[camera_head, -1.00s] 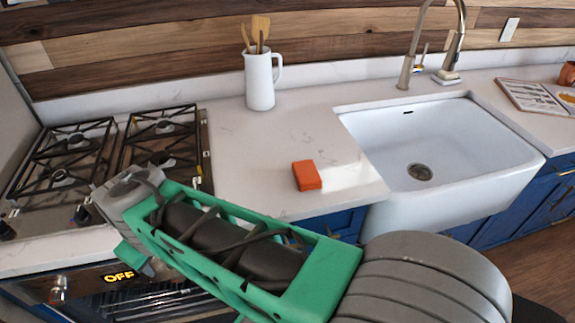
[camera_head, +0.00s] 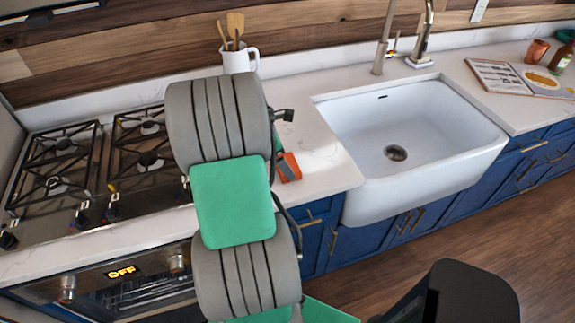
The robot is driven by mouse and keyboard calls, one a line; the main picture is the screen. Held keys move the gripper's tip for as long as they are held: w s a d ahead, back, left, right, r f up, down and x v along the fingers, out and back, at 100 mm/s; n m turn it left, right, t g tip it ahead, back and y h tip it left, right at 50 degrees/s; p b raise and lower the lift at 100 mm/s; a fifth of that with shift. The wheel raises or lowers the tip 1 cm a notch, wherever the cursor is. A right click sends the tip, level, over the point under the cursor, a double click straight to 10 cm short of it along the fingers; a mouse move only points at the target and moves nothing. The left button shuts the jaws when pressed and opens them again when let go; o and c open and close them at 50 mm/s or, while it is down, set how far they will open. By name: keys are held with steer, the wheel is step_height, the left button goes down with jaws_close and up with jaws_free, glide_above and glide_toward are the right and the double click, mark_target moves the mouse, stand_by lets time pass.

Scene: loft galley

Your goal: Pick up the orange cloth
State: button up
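The orange cloth (camera_head: 289,168) lies folded on the white countertop, left of the sink and near the front edge. My arm covers its left part, and only its right part shows. My arm rises in front of the counter between the stove and the sink. A dark part of my arm's far end shows just above the cloth. My gripper's fingers are hidden behind the arm, so I cannot tell whether they are open or touching the cloth.
The white sink (camera_head: 440,140) is right of the cloth, with a tall faucet (camera_head: 383,40) behind it. A gas stove (camera_head: 60,170) stands left. A white pitcher (camera_head: 240,60) with wooden utensils stands behind my arm. An open book (camera_head: 505,77) lies at far right.

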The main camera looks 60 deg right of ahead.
steer(key=shift+x, duration=1.1)
steer(key=shift+c, duration=0.4)
steer(key=c, duration=1)
steer(key=shift+r, duration=0.15)
steer(key=shift+w+r, duration=0.1)
steer(key=shift+r, duration=0.15)
step_height(320, 180, up, 3)
steer(key=shift+a+f+b, duration=0.1)
steer(key=shift+a+b, duration=0.05)
steer(key=shift+b, duration=0.3)
steer(key=a+r, duration=0.3)
steer(key=r, duration=0.1)
steer(key=shift+s+a+r, duration=0.25)
steer(key=shift+a+r, duration=0.1)
steer(key=shift+a, duration=0.05)
steer(key=s+a+r, duration=0.1)
steer(key=a+r, duration=0.3)
steer(key=a, duration=0.5)
steer(key=shift+s+a+r, duration=0.4)
